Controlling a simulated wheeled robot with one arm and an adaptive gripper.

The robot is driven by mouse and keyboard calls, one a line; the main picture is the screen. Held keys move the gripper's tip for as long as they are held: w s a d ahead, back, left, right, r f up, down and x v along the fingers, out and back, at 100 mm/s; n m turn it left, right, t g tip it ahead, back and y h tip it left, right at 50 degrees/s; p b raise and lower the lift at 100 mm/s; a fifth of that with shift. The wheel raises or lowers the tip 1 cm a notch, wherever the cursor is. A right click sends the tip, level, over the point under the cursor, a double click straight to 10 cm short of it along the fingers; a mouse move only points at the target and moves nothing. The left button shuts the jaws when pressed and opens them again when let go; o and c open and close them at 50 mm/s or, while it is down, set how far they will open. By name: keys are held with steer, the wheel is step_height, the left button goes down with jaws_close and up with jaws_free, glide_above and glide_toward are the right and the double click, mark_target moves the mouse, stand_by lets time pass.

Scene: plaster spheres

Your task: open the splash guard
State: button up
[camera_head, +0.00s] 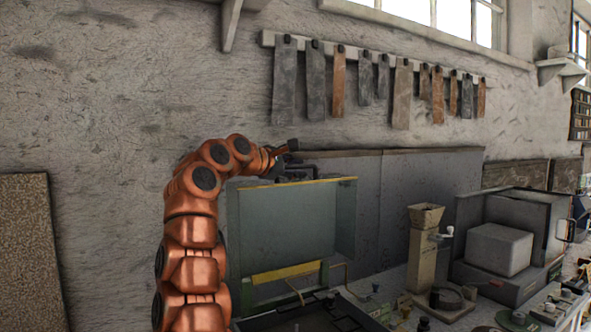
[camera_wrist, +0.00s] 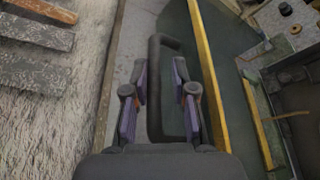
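The splash guard (camera_head: 290,225) is a grey-green panel with a yellow top edge, standing upright on the machine in the head view. Its yellow edge also shows in the wrist view (camera_wrist: 207,75). A black bar handle (camera_wrist: 156,75) lies along the guard's top, left of that edge. My gripper (camera_wrist: 160,88) is open, its two fingers apart on either side of the handle's long bar. Gaps show between the bar and both fingers. In the head view my gripper (camera_head: 284,160) is small and dark above the guard's top left, so finger detail is hard to tell.
A grey backboard (camera_head: 415,195) stands behind the guard against the wall. A beige column-shaped device (camera_head: 424,250) and a grey box machine (camera_head: 500,250) stand to the right. Strips (camera_head: 402,95) hang from a wall rail above. A brown board (camera_head: 30,250) leans at left.

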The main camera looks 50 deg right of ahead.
steer(key=v, duration=1.2)
stand_by(0.3)
